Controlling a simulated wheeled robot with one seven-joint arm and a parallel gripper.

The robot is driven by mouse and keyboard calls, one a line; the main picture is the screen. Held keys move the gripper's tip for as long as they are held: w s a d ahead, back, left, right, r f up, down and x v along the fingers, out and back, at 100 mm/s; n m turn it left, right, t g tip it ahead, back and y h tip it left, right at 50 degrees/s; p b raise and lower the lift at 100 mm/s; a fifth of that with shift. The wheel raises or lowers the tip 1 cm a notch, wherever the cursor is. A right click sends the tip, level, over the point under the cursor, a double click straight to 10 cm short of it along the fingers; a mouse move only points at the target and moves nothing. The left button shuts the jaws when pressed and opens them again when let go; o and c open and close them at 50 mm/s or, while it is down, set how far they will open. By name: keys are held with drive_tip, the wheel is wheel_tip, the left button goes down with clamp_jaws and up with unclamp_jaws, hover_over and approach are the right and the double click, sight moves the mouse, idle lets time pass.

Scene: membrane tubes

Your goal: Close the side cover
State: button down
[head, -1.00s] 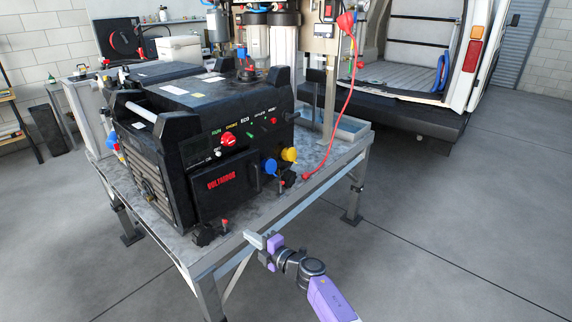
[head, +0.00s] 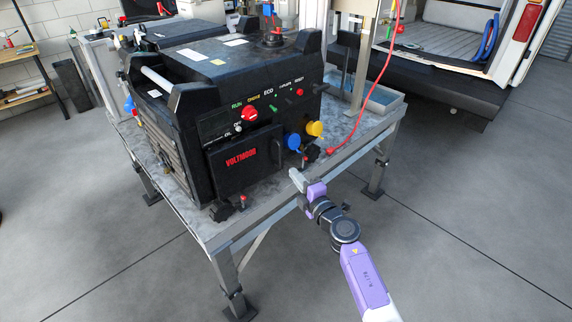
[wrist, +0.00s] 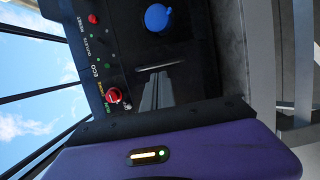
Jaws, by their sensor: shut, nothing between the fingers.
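The side cover (head: 238,162) is a black panel with red lettering and a handle at its right edge. It is low on the front of the black generator (head: 240,85). It stands a little proud of the face; I cannot tell whether it is fully shut. My gripper (head: 296,180) is shut and empty, by the table's front edge, right of the cover and below the blue cap (head: 292,141). I see no contact with the cover.
The generator stands on a grey metal table (head: 225,232). A yellow cap (head: 315,129) and a red control knob (head: 249,113) stick out from its face. A red cable (head: 375,87) hangs at the right. The floor in front is clear.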

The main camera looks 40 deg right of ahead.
sight(280, 156)
drive_tip(key=b+x, duration=0.1)
drive_tip(key=x, duration=0.4)
drive_tip(key=shift+w+f, duration=0.1)
drive_tip(key=shift+w, duration=0.3)
drive_tip(key=shift+w+d+b, duration=0.2)
drive_tip(key=shift+w+b, duration=0.25)
drive_tip(key=shift+w, duration=0.2)
drive_tip(key=shift+w+d+r+n+t+y+b, duration=0.15)
drive_tip(key=shift+w+n+y+b, duration=0.25)
drive_tip(key=shift+w+y, duration=0.2)
drive_tip(key=shift+w+d+r+n+t+y+b, duration=0.1)
drive_tip(key=shift+w+d+n+t+y+b, duration=0.1)
drive_tip(key=shift+w+n+y+b, duration=0.25)
drive_tip(key=shift+w+r, duration=0.1)
drive_tip(key=shift+w, duration=0.1)
drive_tip(key=shift+s, duration=0.1)
